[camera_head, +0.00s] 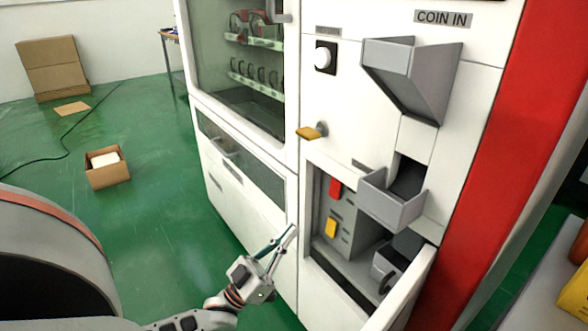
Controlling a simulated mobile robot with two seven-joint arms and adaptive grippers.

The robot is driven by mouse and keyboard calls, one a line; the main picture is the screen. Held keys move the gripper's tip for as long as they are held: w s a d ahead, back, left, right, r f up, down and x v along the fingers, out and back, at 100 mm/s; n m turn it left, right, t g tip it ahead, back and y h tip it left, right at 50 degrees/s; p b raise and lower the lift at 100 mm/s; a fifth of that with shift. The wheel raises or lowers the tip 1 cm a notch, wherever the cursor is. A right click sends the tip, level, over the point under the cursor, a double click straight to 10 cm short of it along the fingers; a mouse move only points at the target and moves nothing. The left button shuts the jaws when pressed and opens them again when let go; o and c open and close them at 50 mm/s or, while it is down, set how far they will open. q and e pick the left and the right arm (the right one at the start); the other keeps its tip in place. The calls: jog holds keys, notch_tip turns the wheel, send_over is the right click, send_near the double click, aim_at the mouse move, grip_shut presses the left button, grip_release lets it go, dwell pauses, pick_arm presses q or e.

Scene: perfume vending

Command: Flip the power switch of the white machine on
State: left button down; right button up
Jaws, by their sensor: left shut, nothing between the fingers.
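The white machine (320,98) fills the middle and right of the head view. Its lower compartment (350,237) stands open. Inside it are a red switch-like part (335,188) and a yellow one (330,228) below it, beside small labels too small to read. I cannot tell which is the power switch or how it is set. My left gripper (286,238) is shut and empty, in front of the machine's lower front, left of and below the red part. Whether its tips touch the machine is unclear. My right gripper is not in view.
A round white knob (323,57), a yellow lever (312,131), a grey coin chute (388,60) and a grey tray (385,209) stick out of the front. A low door (405,296) stands open at the compartment.

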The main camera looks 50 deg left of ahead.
aim_at(332, 195)
pick_arm(q)
jog(key=w+r, duration=0.1)
jog(key=w, duration=0.2)
jog(key=w+r+b, duration=0.1)
jog(key=w, duration=0.2)
jog(key=w+r, duration=0.2)
jog(key=w, duration=0.1)
jog(key=shift+w+d, duration=0.35)
jog(key=shift+d, duration=0.05)
jog(key=shift+w+r, duration=0.15)
jog(key=shift+w, duration=0.05)
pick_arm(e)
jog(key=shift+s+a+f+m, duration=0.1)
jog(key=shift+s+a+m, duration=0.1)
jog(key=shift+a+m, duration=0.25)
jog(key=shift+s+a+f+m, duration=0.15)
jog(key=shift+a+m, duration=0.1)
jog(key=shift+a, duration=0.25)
pick_arm(q)
jog(key=shift+w, duration=0.5)
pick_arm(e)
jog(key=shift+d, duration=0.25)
pick_arm(q)
jog(key=shift+s+f, duration=0.1)
jog(key=shift+f, duration=0.1)
